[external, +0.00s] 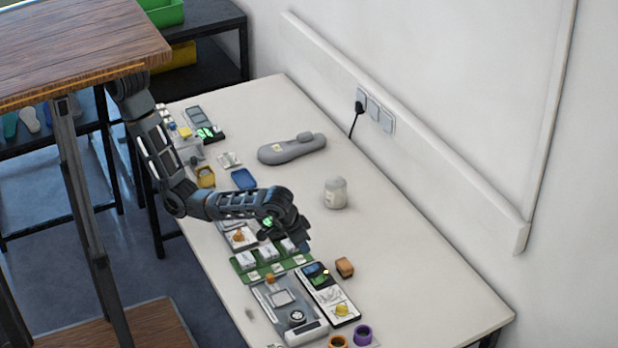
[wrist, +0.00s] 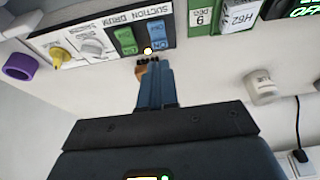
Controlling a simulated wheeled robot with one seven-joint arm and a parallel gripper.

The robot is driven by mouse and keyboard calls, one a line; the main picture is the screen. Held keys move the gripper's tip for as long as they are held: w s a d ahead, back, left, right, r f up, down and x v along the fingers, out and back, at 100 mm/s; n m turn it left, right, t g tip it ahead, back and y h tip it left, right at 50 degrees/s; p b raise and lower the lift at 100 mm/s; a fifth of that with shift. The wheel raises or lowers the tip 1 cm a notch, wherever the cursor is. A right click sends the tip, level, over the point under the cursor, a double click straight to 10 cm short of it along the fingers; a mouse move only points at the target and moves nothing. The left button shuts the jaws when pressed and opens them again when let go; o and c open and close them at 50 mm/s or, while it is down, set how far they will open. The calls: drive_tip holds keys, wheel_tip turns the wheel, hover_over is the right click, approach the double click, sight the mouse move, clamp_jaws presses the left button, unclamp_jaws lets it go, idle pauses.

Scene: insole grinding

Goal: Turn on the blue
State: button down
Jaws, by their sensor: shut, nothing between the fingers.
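The control panel (external: 328,293) lies on the white table and also shows upside down in the wrist view (wrist: 105,58). A small lamp (wrist: 148,51) near the two switches glows warm yellow. My gripper (wrist: 152,64) is shut and empty, with its fingertips close to the panel edge by the lamp and the blue switch. I cannot tell whether they touch. In the external view my gripper (external: 303,246) is just behind the panel.
An orange-brown block (external: 344,267) sits close by the panel, partly behind my fingers in the wrist view. A green tray (external: 243,266) with white boxes lies beside the panel. A white jar (external: 336,193) and a grey insole-shaped piece (external: 290,149) stand farther back. The table's right side is clear.

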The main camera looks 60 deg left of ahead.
sight(316, 265)
drive_tip(key=v, duration=0.6)
drive_tip(key=shift+r+b, duration=0.25)
drive_tip(key=shift+b, duration=0.1)
drive_tip(key=shift+b, duration=0.35)
drive_tip(key=w+b, duration=0.1)
drive_tip(key=b, duration=0.2)
drive_tip(key=shift+d, duration=0.1)
drive_tip(key=shift+r, duration=0.2)
drive_tip(key=shift+f, duration=0.1)
drive_tip(key=x, duration=0.9)
drive_tip(key=b+x, duration=0.1)
drive_tip(key=x, duration=0.3)
drive_tip(key=shift+s+f, duration=0.2)
drive_tip(key=shift+f, duration=0.3)
